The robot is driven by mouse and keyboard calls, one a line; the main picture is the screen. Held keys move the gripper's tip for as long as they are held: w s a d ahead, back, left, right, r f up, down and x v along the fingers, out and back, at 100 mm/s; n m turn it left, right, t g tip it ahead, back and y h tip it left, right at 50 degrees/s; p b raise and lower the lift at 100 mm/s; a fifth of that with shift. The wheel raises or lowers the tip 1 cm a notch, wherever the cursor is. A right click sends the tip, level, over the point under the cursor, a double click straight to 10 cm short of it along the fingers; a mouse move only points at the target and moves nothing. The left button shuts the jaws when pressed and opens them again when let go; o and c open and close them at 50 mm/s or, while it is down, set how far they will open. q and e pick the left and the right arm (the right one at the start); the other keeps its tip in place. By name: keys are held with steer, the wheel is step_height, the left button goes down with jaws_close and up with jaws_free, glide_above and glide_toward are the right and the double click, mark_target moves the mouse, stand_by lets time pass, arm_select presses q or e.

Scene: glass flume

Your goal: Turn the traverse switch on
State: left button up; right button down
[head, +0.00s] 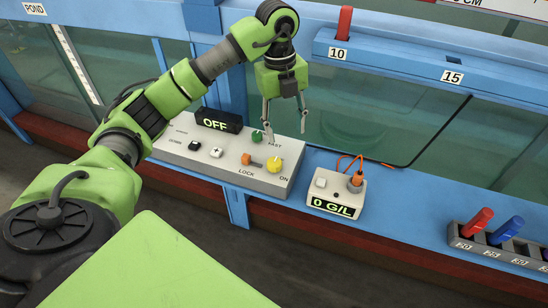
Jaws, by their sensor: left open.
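The light grey control box (208,173) stands on the blue ledge, with a black display (219,121) reading OFF on top. Its sloping face carries a yellow knob (274,165) beside the label ON, an orange part (247,160) near LOCK, a green knob (257,137) near FAST, and small black and white buttons. I cannot tell which control is the traverse switch; some labels are too small to read or hidden by my arm. My left gripper (287,137) is open and empty, pointing down over the box's right end near the green knob. My right gripper is not in view.
A small meter (337,191) reading 0 G/L stands right of the box, with an orange plug and cable. A rack (466,238) of red and blue pieces is at the lower right. The glass flume and its blue rail (400,68) with a red peg (344,21) lie behind.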

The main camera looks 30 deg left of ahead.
arm_select(q)
steer(key=a+n+y, duration=0.1)
steer(key=a, duration=0.2)
glide_above(274, 161)
step_height(274, 161, down, 8)
steer(key=shift+s+d+r, duration=0.1)
steer(key=shift+s+r, duration=0.05)
steer(key=shift+r, duration=0.05)
step_height(274, 161, down, 4)
steer(key=shift+r+p, duration=0.15)
steer(key=shift+p, duration=0.35)
steer(key=shift+f, duration=0.75)
steer(key=c, duration=1.1)
